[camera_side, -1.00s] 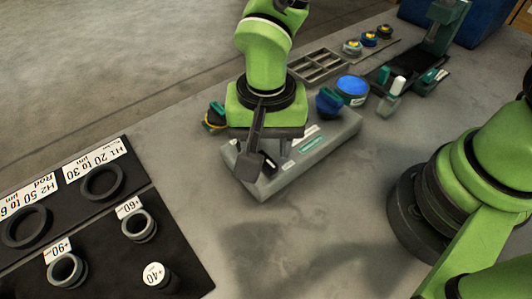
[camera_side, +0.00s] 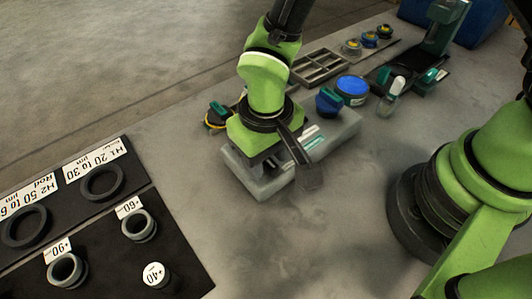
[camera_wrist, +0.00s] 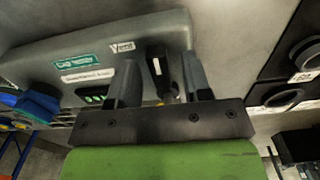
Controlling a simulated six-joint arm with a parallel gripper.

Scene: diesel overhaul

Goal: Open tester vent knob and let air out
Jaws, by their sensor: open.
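The tester is a long grey box (camera_side: 340,132) on the bench; its labelled face (camera_wrist: 60,40) fills the upper part of the wrist view. A black vent knob (camera_wrist: 158,72) with a white mark stands by a small "vent" label. My gripper (camera_wrist: 160,60) is open, with one finger on each side of the knob. The right finger looks close to the knob; I cannot tell whether it touches. In the side view my gripper (camera_side: 270,163) is over the tester's near left end, and my wrist hides the knob.
A blue-green knob (camera_side: 329,102) rises from the tester's far end, beside a round blue-lidded tin (camera_side: 352,88). A grey compartment tray (camera_side: 320,66) lies behind. A black mat with rings (camera_side: 103,182) is at left. Bare bench lies in front.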

